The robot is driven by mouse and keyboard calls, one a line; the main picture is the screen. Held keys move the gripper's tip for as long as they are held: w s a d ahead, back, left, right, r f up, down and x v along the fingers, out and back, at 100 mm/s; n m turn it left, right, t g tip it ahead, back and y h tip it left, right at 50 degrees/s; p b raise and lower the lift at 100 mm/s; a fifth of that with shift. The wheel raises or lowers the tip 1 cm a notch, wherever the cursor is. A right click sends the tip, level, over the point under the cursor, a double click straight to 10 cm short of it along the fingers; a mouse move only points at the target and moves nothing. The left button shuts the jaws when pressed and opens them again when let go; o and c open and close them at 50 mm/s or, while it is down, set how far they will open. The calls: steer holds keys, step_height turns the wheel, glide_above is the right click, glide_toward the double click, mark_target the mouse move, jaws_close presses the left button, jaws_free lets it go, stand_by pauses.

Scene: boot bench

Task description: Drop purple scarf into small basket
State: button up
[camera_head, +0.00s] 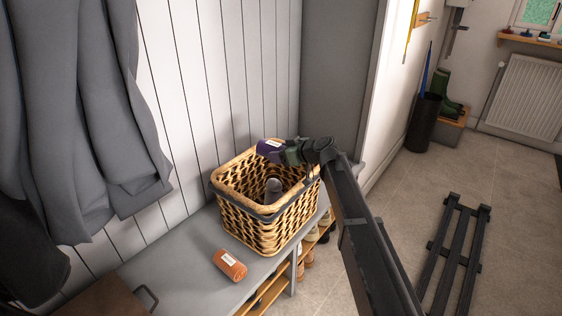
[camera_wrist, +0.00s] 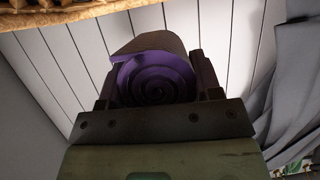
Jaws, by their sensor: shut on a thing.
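The purple scarf (camera_head: 270,149) is a rolled bundle with a pale label. My gripper (camera_head: 284,151) is shut on it and holds it over the back part of the small basket's opening. In the wrist view the scarf (camera_wrist: 152,78) shows its spiral end between the two dark fingers of my gripper (camera_wrist: 155,85). The small basket (camera_head: 262,230) is woven, tan and dark, and stands on the grey bench. A grey rounded thing (camera_head: 273,186) shows inside it. My gripper and arm hide part of its right rim.
An orange roll (camera_head: 230,265) with a label lies on the bench (camera_head: 185,272) in front of the basket. Grey coats (camera_head: 85,110) hang at the left. Shoes (camera_head: 308,250) stand on the shelf below. A panelled wall (camera_head: 215,80) rises behind the basket.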

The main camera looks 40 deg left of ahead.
steer(key=shift+w, duration=0.35)
steer(key=shift+s+f+b, duration=0.2)
steer(key=shift+f+b, duration=0.25)
steer(key=shift+b, duration=0.05)
step_height(320, 180, down, 5)
steer(key=b, duration=0.5)
steer(key=o, duration=1)
steer(key=shift+o, duration=0.2)
steer(key=p+v, duration=0.4)
steer(key=v, duration=0.6)
steer(key=shift+d+r, duration=0.15)
steer(key=shift+d, duration=0.2)
